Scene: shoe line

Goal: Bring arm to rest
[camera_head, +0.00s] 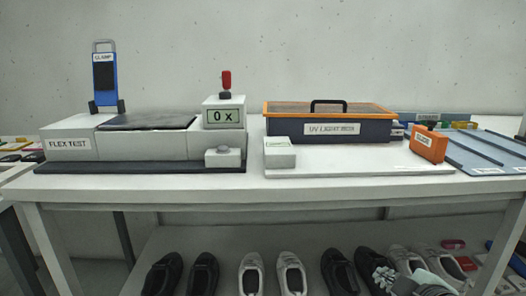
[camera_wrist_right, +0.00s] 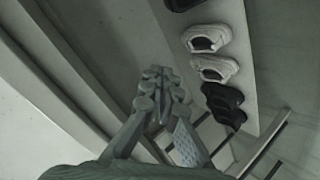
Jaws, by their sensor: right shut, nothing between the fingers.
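My right gripper (camera_head: 384,278) shows at the lower right of the head view, low in front of the lower shelf and below the table top. In the right wrist view its fingers (camera_wrist_right: 157,95) are together with nothing between them. It partly covers the shoes behind it in the head view. My left gripper is not in view.
The white table (camera_head: 230,188) carries a flex test unit (camera_head: 68,144), a UV light box (camera_head: 330,128) and an orange box (camera_head: 428,145). Dark shoes (camera_head: 204,272) and white shoes (camera_head: 291,272) stand in a row on the lower shelf (camera_head: 225,240).

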